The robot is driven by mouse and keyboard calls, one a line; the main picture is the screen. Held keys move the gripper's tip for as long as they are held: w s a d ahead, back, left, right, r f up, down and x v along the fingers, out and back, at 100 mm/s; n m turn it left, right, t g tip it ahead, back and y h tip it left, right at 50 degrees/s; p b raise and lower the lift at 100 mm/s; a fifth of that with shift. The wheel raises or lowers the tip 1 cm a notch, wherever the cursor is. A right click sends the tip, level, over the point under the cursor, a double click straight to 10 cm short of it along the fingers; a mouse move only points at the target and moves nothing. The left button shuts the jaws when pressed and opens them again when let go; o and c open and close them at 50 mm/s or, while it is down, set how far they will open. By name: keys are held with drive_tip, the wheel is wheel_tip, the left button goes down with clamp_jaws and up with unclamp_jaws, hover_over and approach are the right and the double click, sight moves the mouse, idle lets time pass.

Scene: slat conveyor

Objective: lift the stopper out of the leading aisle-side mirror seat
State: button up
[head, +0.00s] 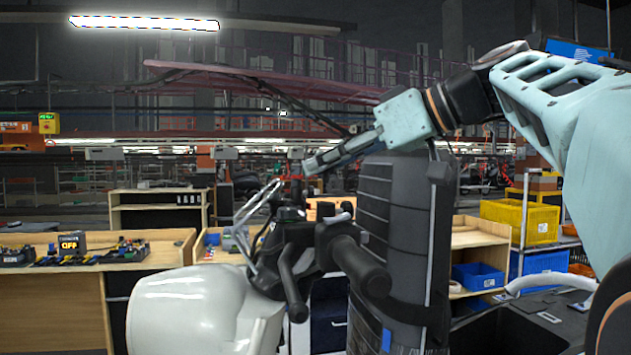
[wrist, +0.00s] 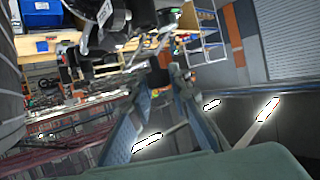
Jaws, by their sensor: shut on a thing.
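A scooter's handlebar assembly (head: 300,240) with dark grips stands at the centre of the head view, above a white front panel (head: 205,305). My gripper (head: 312,166) reaches in from the right, with its fingers pointing left just above the handlebar. The mirror seat itself cannot be told apart from the dark parts.
A tall dark seat-like body (head: 395,235) stands right behind the handlebar, close under my arm. Wooden benches (head: 150,255) stand at the left. A yellow crate (head: 520,220) and blue bins (head: 478,276) are at the right. The air left of my gripper looks free.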

wheel_tip(320, 180, up, 13)
drive_tip(key=p, duration=0.5)
drive_tip(key=shift+r, duration=0.2)
